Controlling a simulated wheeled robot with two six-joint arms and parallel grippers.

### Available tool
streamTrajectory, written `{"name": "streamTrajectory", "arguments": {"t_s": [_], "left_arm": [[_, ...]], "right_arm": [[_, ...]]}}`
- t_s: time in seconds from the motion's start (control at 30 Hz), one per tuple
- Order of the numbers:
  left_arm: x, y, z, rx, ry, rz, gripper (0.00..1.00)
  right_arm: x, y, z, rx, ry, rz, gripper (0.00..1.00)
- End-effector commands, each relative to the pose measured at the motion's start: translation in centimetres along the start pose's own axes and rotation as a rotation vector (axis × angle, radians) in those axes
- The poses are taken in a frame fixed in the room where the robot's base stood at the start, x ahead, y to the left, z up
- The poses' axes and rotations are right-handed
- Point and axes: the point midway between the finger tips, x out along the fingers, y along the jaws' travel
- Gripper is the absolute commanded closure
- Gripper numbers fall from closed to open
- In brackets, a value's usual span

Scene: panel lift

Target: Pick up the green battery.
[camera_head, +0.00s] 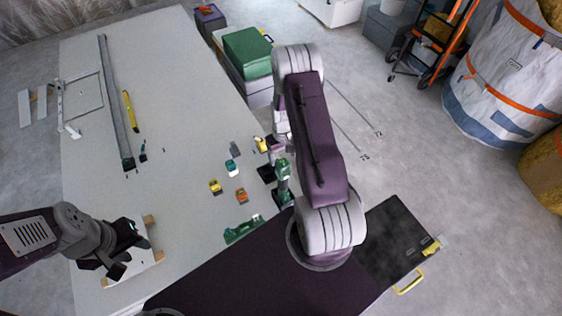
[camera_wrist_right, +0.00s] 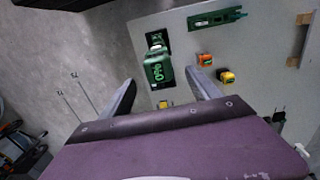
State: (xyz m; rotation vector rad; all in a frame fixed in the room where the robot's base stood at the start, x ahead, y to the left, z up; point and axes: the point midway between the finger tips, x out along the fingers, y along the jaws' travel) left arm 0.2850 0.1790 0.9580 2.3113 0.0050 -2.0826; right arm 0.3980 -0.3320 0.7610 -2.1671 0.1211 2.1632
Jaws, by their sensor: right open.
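A small teal-green block with a pale part (camera_head: 232,165), which looks like the green battery, lies on the grey worktop (camera_head: 190,120) in the head view. I cannot make it out in the right wrist view. A green drill (camera_head: 283,170) stands close to the worktop's right edge. In the right wrist view this drill (camera_wrist_right: 158,70) shows beyond and between the spread fingers of my right gripper (camera_wrist_right: 163,88), which is open and empty.
Near the block are a yellow block (camera_head: 215,187), an orange block (camera_head: 242,196), a grey block (camera_head: 235,149) and a yellow tool (camera_head: 261,144). A long green tool (camera_head: 243,229) lies nearer me.

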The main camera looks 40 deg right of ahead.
Motion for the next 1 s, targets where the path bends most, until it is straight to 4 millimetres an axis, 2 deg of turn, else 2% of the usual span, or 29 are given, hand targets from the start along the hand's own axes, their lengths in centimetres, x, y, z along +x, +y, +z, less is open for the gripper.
{"name": "streamTrajectory", "arguments": {"t_s": [0.1,0.33,0.5,0.6,0.83,0.87,1.0], "left_arm": [[-0.1,0.0,0.0,0.000,0.000,0.000,0.64],[-0.2,0.0,0.0,0.000,0.000,0.000,0.64],[-0.4,0.0,-0.1,0.000,0.001,0.000,0.64],[-0.4,0.0,-0.1,0.000,0.000,0.000,0.64],[-0.3,0.0,-0.1,0.000,0.000,0.000,0.64],[-0.3,0.0,-0.1,0.000,0.000,0.000,0.64],[-0.3,0.0,-0.1,0.000,0.000,0.000,0.64]], "right_arm": [[1.9,0.0,0.1,0.000,-0.003,-0.001,0.29],[3.2,0.0,0.1,0.001,-0.003,-0.001,0.29],[6.4,0.2,0.1,0.001,-0.003,-0.001,0.29],[7.5,0.2,0.1,0.001,-0.001,-0.001,0.29],[7.7,0.2,0.0,0.000,0.000,0.000,0.29],[7.7,0.2,0.0,0.000,0.000,0.000,0.35],[7.7,0.2,0.0,0.000,0.000,0.000,0.74]]}}
